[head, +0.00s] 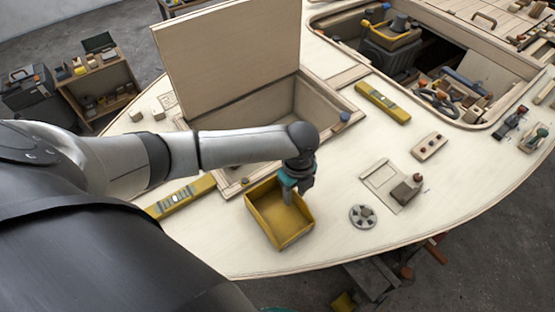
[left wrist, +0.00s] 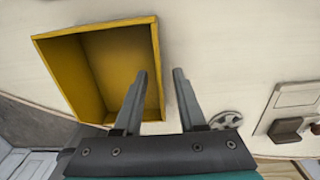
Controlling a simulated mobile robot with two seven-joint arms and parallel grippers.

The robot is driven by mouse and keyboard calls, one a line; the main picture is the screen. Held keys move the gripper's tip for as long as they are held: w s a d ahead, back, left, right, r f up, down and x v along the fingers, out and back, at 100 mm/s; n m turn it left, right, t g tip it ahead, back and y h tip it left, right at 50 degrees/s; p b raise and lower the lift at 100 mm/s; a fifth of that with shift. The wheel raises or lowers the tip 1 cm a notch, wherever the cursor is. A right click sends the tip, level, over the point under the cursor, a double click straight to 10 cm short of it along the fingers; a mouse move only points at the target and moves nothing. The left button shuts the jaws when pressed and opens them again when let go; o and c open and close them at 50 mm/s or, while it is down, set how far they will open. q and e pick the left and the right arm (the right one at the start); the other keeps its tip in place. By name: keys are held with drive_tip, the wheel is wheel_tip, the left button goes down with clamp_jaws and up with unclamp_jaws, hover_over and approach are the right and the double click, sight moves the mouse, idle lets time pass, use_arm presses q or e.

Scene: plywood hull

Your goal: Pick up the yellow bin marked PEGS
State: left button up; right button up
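A yellow open-topped bin (head: 265,236) sits on the pale plywood deck, in front of the open hatch. It looks empty, and no PEGS marking can be read. My left gripper (head: 289,198) is at the bin's far right side in the head view. In the left wrist view its two fingers (left wrist: 160,75) are apart, with the right wall of the bin (left wrist: 156,60) showing between them. One finger overlaps the bin's inside, the other the deck outside. Nothing is gripped; whether a finger touches the wall cannot be told. My right gripper is not in view.
A hatch lid (head: 228,60) stands raised behind my left arm. A grey round disc (head: 362,216) and a small block on a plate (head: 380,180) lie right of the bin. Yellow levels lie at left (head: 180,197) and back (head: 383,102). The deck edge curves close in front.

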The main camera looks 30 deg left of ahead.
use_arm(q)
drive_tip(key=shift+f, duration=0.2)
clamp_jaws()
idle(1.3)
